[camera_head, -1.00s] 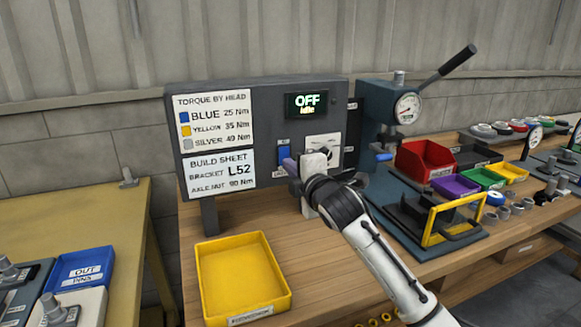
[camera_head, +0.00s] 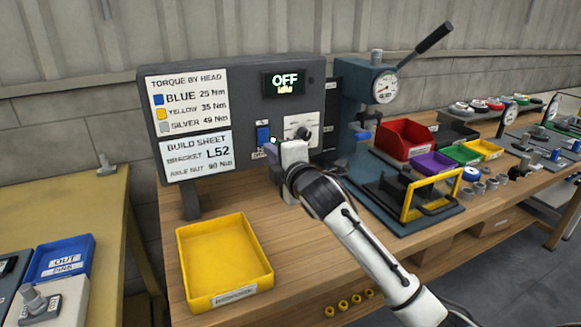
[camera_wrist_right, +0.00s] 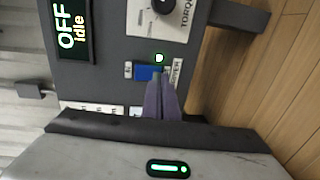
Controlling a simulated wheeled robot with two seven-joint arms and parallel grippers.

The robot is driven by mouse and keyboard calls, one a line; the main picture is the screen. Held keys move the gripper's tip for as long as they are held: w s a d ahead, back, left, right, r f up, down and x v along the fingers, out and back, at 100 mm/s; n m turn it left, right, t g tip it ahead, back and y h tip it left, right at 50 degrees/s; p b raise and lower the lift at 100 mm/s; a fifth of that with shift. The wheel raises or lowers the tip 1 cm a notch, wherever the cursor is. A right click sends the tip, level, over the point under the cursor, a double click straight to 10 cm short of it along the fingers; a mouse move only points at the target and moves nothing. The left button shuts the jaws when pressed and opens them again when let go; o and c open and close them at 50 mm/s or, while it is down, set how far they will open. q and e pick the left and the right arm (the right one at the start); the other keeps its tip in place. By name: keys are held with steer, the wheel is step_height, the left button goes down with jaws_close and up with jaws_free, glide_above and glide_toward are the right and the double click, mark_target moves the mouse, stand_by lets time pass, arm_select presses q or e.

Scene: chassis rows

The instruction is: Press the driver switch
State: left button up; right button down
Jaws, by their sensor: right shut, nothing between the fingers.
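The driver switch is a blue rocker (camera_head: 263,134) on the front of the dark grey panel (camera_head: 240,104), below a display (camera_head: 283,82) that reads OFF and idle. It also shows in the right wrist view (camera_wrist_right: 147,72), with a small green light just beside it. My right gripper (camera_head: 272,146) is shut and empty, its purple fingertips at the switch's lower right. In the right wrist view the fingertips (camera_wrist_right: 160,78) overlap the switch's edge; I cannot tell whether they touch it. The left gripper is not in view.
A torque knob (camera_head: 302,132) sits right of the switch. A yellow bin (camera_head: 225,262) stands in front of the panel. A gauge press (camera_head: 378,90), a red bin (camera_head: 405,140) and small trays are to the right. Bare bench top lies around the yellow bin.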

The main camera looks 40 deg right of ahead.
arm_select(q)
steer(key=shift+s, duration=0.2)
arm_select(e)
steer(key=f+v, duration=0.2)
steer(key=v, duration=1)
steer(key=shift+s+d+f, duration=0.2)
steer(key=shift+f, duration=0.1)
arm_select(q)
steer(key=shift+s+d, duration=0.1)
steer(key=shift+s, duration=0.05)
